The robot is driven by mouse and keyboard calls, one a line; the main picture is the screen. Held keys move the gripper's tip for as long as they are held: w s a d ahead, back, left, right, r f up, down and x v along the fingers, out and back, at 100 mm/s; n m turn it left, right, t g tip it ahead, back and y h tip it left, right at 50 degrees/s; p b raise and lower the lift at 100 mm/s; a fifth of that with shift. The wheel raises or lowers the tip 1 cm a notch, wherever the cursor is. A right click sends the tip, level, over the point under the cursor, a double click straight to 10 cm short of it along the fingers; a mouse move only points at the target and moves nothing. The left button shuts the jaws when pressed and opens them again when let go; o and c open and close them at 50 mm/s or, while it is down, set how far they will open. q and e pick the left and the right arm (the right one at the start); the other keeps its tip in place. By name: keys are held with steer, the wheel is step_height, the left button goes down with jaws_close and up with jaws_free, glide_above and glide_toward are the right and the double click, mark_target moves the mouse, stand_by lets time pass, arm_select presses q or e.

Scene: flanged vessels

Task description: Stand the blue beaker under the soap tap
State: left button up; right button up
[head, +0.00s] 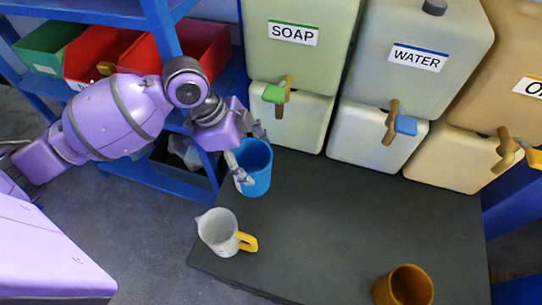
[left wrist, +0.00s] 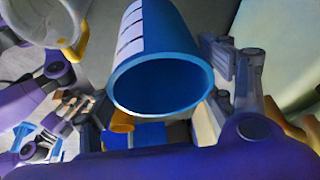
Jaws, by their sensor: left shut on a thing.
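The blue beaker (head: 258,172) is held upright, open end up, over the back left part of the dark table. My left gripper (head: 250,158) is shut on it, with fingers at its side. In the left wrist view the beaker (left wrist: 150,45) fills the upper middle, its rim towards the camera. The soap tap (head: 276,93), with a green handle, sticks out from the soap vessel (head: 300,55). The beaker is to the lower left of this tap in the head view, not below it. I cannot tell whether its base touches the table.
A clear jug (head: 216,230) with a yellow handle stands at the table's (head: 330,230) left edge. An orange cup (head: 405,285) is at the front right. The water tap (head: 398,122) is right of the soap tap. Blue shelving (head: 105,150) with bins is on the left. Mid-table is clear.

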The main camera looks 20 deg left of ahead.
arm_select(q)
step_height(320, 180, down, 12)
steer(key=shift+f+b, duration=0.1)
steer(key=shift+b, duration=0.9)
steer(key=w+b, duration=0.2)
steer(key=w, duration=1.1)
steer(key=shift+f, duration=0.2)
arm_select(e)
steer(key=f, duration=0.1)
steer(key=s+f, duration=0.1)
steer(key=f, duration=0.1)
steer(key=shift+s+d+f, duration=0.15)
steer(key=shift+s+f, duration=0.2)
arm_select(q)
steer(key=shift+f, duration=0.1)
steer(key=o, duration=1.8)
steer(key=shift+f, duration=0.1)
